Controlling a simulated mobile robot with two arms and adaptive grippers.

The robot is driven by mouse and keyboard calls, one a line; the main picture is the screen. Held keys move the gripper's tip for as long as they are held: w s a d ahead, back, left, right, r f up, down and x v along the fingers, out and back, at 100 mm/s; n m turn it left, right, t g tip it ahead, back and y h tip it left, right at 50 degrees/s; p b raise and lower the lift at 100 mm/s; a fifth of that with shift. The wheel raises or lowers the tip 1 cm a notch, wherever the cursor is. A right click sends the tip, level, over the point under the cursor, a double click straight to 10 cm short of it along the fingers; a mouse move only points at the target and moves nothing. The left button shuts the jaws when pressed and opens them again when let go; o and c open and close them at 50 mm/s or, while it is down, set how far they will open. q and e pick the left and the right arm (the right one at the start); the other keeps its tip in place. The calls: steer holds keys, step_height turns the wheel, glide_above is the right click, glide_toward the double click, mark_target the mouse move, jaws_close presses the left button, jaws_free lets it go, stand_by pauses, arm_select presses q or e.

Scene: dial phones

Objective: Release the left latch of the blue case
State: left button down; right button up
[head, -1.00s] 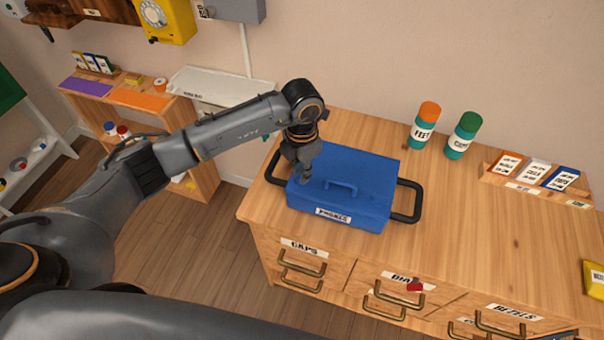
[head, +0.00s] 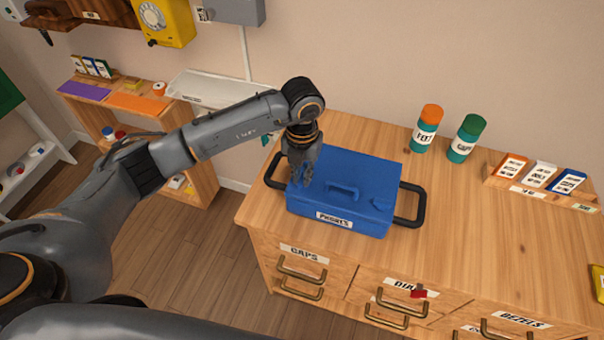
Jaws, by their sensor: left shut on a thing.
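My left gripper (head: 301,183) points down over the case's left part, at the lid's front. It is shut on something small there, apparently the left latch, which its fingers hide. A small blue raised part, seemingly the right latch (head: 381,203), shows near the front right corner. My right gripper is not in view.
On the cabinet top (head: 460,215) stand an orange-capped bottle (head: 427,129), a green-capped bottle (head: 466,139) and a card rack (head: 541,182). Drawers with brass handles are below the front edge. The top right of the case is clear.

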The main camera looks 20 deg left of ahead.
mark_target(302, 178)
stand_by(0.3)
arm_select(q)
steer(key=c, duration=1.4)
jaws_free()
steer(key=shift+r, duration=0.1)
step_height(302, 178, up, 12)
